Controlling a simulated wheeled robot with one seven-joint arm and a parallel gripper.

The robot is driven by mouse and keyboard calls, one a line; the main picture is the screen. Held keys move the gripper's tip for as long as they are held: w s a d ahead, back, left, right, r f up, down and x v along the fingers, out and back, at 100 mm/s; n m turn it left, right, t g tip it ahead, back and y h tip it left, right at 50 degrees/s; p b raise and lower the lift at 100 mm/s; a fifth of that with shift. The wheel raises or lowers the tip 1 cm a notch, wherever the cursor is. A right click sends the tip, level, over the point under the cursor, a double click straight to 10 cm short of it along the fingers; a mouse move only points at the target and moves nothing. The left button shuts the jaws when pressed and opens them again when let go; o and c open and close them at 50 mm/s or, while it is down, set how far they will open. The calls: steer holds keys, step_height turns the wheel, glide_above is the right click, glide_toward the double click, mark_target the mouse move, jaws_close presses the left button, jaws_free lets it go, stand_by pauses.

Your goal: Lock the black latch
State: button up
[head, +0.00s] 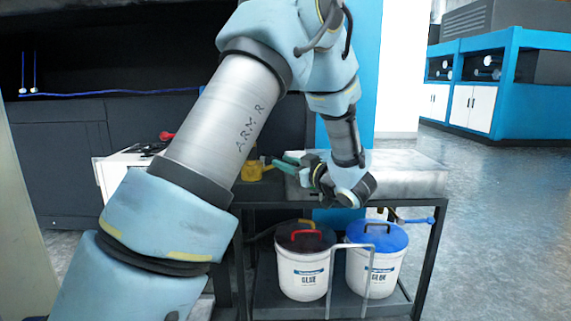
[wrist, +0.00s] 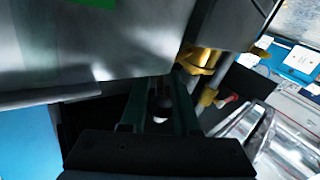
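My gripper (head: 282,164) is at the left end of a silver metal box (head: 410,174) on the dark-framed bench in the head view. Its two green fingers point left and stand apart. In the wrist view my gripper (wrist: 158,112) shows its fingers spread on either side of a small black round-ended piece (wrist: 160,104), which may be the black latch. I see dark gaps between it and the fingers, and cannot tell if they touch. The latch cannot be made out in the head view. A grey metal body fills the upper left of the wrist view.
A yellow fitting (head: 252,172) sits just left of my gripper. A red handle (head: 167,135) is farther left. Two white buckets, one with a dark lid (head: 304,270) and one with a blue lid (head: 374,268), stand on the lower shelf. Open floor lies to the right.

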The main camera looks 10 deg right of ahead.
jaws_close()
stand_by(1.0)
